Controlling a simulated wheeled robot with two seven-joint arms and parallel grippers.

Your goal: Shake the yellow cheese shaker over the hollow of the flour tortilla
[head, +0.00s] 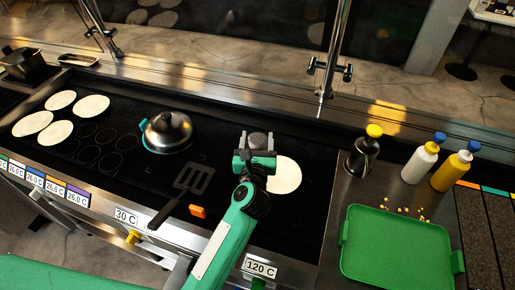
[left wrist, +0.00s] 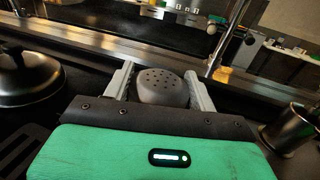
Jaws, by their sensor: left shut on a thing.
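My left gripper (head: 257,153) is over the black griddle and shut on a shaker with a grey, perforated, domed top (head: 258,140). In the left wrist view the shaker top (left wrist: 162,87) stands between the two fingers, roughly upright. Its body is hidden behind the gripper, so I cannot see any yellow on it. A pale flour tortilla (head: 287,176) lies on the griddle beside and partly behind the gripper, its left part covered. I cannot make out its hollow. My right gripper is not in view.
A domed metal lid (head: 168,131) and a black spatula (head: 190,186) are to the left, with several tortillas (head: 62,100) beyond. A metal cup with a yellow-capped bottle (head: 362,152), a white bottle (head: 420,162), a yellow bottle (head: 453,172) and a green tray (head: 398,250) are right.

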